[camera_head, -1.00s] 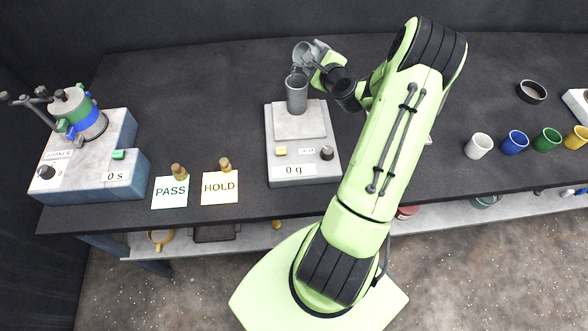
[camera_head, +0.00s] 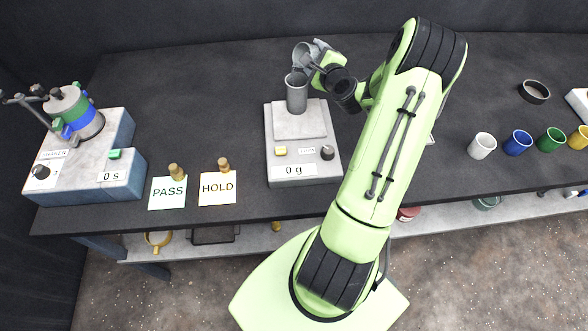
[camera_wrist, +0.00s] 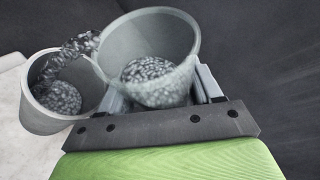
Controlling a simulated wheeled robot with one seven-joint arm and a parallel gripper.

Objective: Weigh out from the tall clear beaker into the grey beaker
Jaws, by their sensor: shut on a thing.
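The grey beaker (camera_head: 297,97) stands upright on the scale's pan. The tall clear beaker (camera_head: 303,54) is tilted above it, its mouth toward the grey beaker. My gripper (camera_head: 321,60) is shut on the clear beaker. In the wrist view the clear beaker (camera_wrist: 180,40) holds speckled grey granules (camera_wrist: 152,82), and a stream of granules (camera_wrist: 80,45) runs over its lip into the grey beaker (camera_wrist: 35,112). A heap of granules lies inside the grey beaker. The scale (camera_head: 304,172) reads 0 g.
A shaker (camera_head: 70,180) with a stack of coloured sieves (camera_head: 75,113) and a 0 s display stands at left. PASS (camera_head: 167,193) and HOLD (camera_head: 217,188) cards lie between it and the scale. Several coloured cups, including a white one (camera_head: 482,146), and a dark ring (camera_head: 534,91) are at right.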

